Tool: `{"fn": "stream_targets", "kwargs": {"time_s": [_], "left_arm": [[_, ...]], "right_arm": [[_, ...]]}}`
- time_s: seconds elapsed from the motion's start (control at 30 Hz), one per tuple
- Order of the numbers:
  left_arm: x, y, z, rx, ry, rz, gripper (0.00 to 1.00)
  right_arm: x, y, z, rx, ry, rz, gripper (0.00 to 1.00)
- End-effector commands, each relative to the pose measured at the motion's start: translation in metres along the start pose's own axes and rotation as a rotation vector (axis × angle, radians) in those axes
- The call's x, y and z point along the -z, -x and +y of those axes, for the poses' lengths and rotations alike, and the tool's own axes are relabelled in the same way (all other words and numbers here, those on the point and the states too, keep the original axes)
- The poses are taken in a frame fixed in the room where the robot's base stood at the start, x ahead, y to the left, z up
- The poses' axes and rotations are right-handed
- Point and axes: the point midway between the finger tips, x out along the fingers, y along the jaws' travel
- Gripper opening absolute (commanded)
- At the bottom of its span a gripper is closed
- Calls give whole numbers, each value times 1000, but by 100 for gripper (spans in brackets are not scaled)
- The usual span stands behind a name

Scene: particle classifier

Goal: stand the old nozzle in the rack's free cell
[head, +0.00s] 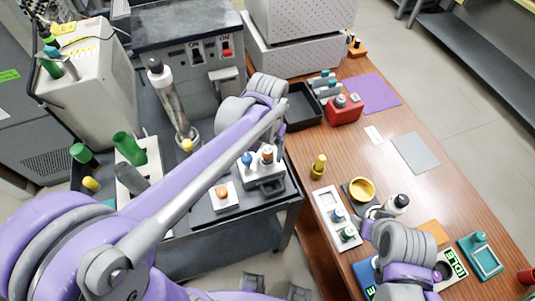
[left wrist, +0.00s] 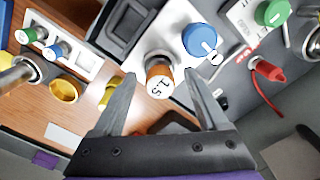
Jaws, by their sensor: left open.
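An orange nozzle marked 1.5 (left wrist: 160,80), which looks like the old nozzle, stands on the grey unit. In the head view its orange top (head: 267,153) shows next to a blue knob (head: 246,158). My left gripper (left wrist: 160,72) is open, with one finger on each side of the orange nozzle and gaps visible. In the head view my left forearm covers most of that gripper. The white rack (head: 324,210) on the wooden table holds a blue and a green piece. Its end towards the back looks empty.
A red-handled part (left wrist: 268,70) is near the grey unit. The table centre near the grey mat (head: 414,152) is clear.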

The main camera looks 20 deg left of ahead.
Motion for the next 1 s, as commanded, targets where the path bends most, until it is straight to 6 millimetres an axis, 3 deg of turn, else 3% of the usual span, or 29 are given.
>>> {"fn": "stream_targets", "kwargs": {"time_s": [0.23,0.63,1.0], "left_arm": [[0,-2,0,0,0,0,74],[0,-1,0,0,0,0,2],[0,0,0,0,0,0,0]], "right_arm": [[0,0,0,0,0,0,70],[0,0,0,0,0,0,70],[0,0,0,0,0,0,70]]}}
